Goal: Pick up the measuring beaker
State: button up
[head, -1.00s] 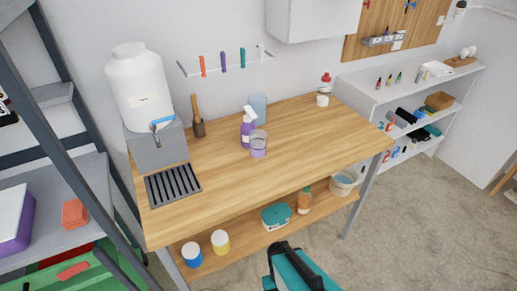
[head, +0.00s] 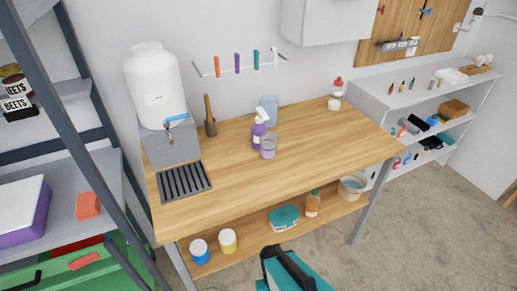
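A small clear cup-like vessel with a purplish tint (head: 268,151), which looks like the measuring beaker, stands upright on the wooden workbench (head: 225,182). It is just in front of and to the right of a purple spray bottle with a white head (head: 258,133). A taller bluish clear container (head: 271,108) stands behind them. Any markings on either clear vessel are too small to read. My gripper's fingers do not show in this view.
A large white jug with a tap (head: 155,85) stands at the bench's left, behind a dark drain grate (head: 185,181). A mallet (head: 209,115) stands beside it. The bench's front and right are clear. A dark-framed shelf (head: 75,115) stands close on the left.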

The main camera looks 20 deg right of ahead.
aim_at(268, 140)
jog(key=z, duration=0.45)
jog(key=k, duration=0.15)
jog(key=u, duration=2.55)
jog(key=k, duration=0.15)
jog(key=u, duration=1.15)
jog(key=k, duration=2)
jog(key=z, duration=0.1)
